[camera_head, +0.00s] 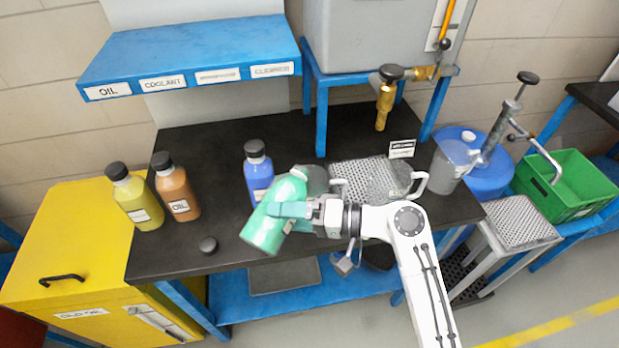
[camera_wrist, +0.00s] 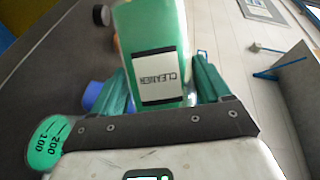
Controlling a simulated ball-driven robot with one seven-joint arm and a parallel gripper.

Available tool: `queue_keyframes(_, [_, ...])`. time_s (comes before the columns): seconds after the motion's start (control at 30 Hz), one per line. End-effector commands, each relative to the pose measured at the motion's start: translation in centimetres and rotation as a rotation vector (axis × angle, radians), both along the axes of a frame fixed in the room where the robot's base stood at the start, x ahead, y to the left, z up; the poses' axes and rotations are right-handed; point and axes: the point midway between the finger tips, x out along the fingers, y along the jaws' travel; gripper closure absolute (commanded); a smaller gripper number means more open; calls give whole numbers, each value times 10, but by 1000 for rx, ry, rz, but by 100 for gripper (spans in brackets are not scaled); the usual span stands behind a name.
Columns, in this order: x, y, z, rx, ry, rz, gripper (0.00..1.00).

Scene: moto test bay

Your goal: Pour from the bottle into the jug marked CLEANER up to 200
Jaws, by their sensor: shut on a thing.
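A green bottle (camera_head: 264,229) is in my gripper (camera_head: 290,209), which is shut around its body. In the wrist view the bottle (camera_wrist: 150,30) carries a CLEANER label. It is tilted in the head view, with its upper end toward a grey see-through jug (camera_head: 317,181) at the tray's left edge. The gripper and bottle partly hide this jug. A jug with 100 and 200 marks (camera_wrist: 45,142) shows at lower left in the wrist view, green inside. Its exact level and any CLEANER marking cannot be read, and no stream is clearly visible.
A blue bottle (camera_head: 258,172) stands close behind the green one. Yellow (camera_head: 138,203) and orange (camera_head: 176,190) bottles stand at left. A loose black cap (camera_head: 208,245) lies near the bench front. A perforated tray (camera_head: 370,181) and another jug (camera_head: 452,165) are at right.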

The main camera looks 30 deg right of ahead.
Motion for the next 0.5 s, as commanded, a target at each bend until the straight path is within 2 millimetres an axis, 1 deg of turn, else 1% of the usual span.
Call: queue_keyframes(0.5, [2, -2, 5, 26, 12, 0, 78])
